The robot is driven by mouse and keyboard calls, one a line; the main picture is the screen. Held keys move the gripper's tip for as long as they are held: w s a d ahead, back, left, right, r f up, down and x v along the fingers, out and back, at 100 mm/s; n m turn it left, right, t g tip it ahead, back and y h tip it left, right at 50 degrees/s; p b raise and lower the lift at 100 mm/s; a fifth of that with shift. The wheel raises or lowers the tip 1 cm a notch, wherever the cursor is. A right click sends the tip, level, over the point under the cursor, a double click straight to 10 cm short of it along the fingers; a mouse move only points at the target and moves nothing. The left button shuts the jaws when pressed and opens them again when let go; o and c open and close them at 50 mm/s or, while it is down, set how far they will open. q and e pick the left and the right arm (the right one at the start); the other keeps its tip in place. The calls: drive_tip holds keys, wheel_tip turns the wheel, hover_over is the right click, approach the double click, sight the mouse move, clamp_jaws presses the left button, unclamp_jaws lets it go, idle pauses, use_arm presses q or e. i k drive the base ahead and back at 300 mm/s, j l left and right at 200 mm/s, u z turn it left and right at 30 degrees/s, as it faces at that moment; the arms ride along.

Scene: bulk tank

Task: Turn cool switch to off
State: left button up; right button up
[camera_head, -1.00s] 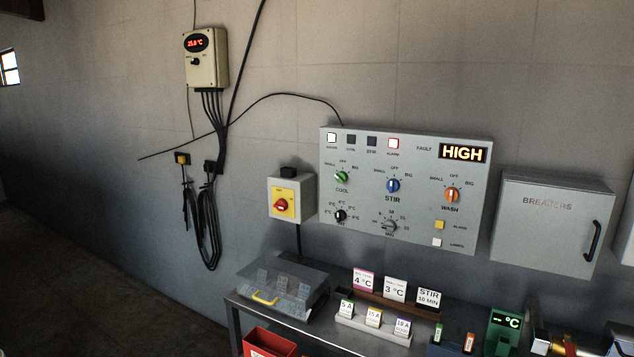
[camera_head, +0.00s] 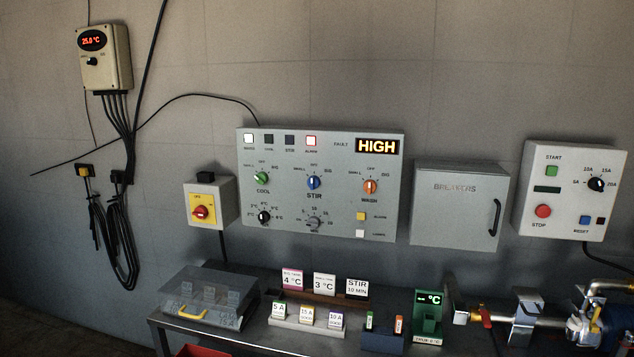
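The cool switch is a green knob (camera_head: 262,178) at the upper left of the grey control panel (camera_head: 330,222) on the wall. Its label COOL is below it, with OFF above and other marks to the sides. The knob looks turned to the left of OFF, but it is too small to be sure. A blue STIR knob (camera_head: 313,183) and an orange WASH knob (camera_head: 370,187) sit to its right. The display (camera_head: 377,146) reads HIGH. Neither of my grippers is in view.
A bench (camera_head: 262,338) below the panel holds a clear-lidded box (camera_head: 208,296), label cards (camera_head: 324,285) and a green thermometer unit (camera_head: 428,314). A red-knob switch box (camera_head: 209,203) is left of the panel; a breaker cabinet (camera_head: 455,210) and start/stop box (camera_head: 570,195) are right. Pipework (camera_head: 540,322) stands lower right.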

sight(262, 177)
drive_tip(key=i+j, duration=0.25)
drive_tip(key=i+j+z, duration=0.15)
drive_tip(key=j, duration=0.3)
drive_tip(key=i+j, duration=0.3)
drive_tip(key=i+j+z, duration=0.1)
drive_tip(key=i+j, duration=0.15)
drive_tip(key=j, duration=0.25)
drive_tip(key=i+j, duration=0.2)
drive_tip(key=j, duration=0.2)
drive_tip(key=z, duration=0.05)
